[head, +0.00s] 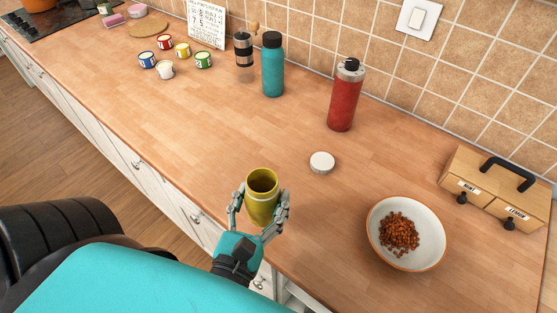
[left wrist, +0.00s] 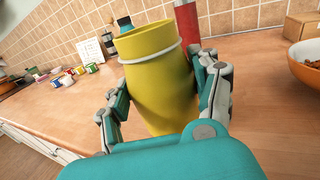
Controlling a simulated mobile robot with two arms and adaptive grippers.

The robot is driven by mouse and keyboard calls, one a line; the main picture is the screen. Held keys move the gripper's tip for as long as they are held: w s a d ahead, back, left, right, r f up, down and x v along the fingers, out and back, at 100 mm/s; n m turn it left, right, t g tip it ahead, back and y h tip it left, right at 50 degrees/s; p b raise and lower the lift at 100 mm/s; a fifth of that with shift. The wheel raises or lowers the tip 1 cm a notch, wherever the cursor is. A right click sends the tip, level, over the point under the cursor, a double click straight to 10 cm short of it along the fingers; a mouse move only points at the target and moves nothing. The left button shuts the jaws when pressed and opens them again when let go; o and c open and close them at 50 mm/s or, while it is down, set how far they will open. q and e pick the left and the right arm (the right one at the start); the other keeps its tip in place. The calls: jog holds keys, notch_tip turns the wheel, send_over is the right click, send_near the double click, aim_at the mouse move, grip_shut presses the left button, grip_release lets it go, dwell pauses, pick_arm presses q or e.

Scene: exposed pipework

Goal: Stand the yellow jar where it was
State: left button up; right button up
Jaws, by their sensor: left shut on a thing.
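The yellow jar (head: 262,205) is open at the top, with a pale ring below its rim. My left gripper (head: 261,207) is shut on it, one finger on each side, near the counter's front edge. The jar stands roughly upright, tilted a little in the left wrist view (left wrist: 160,85), where it fills the middle between the fingers of my left gripper (left wrist: 165,105). I cannot tell if its base touches the counter. A white round lid (head: 322,162) lies on the counter behind and to the right of the jar. My right gripper is not in view.
A bowl of brown pieces (head: 405,234) stands to the right. A red bottle (head: 345,97), a teal bottle (head: 272,66) and a grinder (head: 244,50) stand along the back. Several small cups (head: 183,51) are at the far left. A wooden drawer box (head: 495,188) stands right. The middle counter is clear.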

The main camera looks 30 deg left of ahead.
aim_at(265, 184)
pick_arm(q)
jog(key=shift+a+n+y, duration=0.3)
jog(key=shift+a, duration=0.05)
jog(key=p+x, duration=0.2)
jog(key=x, duration=0.2)
jog(key=shift+w, duration=0.1)
jog(key=p+x, duration=0.1)
jog(key=x, duration=0.2)
jog(key=f+x, duration=0.1)
jog(key=x, duration=0.3)
jog(key=f+p+x, duration=0.1)
jog(key=x, duration=0.3)
jog(key=shift+w+d+p, duration=0.2)
jog(key=shift+d+p, duration=0.15)
jog(key=shift+d, duration=0.05)
notch_tip(265, 184, down, 3)
jog(key=shift+s+f+b, duration=0.1)
jog(key=shift+b, duration=0.2)
jog(key=shift+f, duration=0.1)
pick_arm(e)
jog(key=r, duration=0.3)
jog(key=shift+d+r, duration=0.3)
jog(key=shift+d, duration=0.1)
pick_arm(q)
jog(key=o, duration=1.3)
jog(key=shift+f, duration=0.15)
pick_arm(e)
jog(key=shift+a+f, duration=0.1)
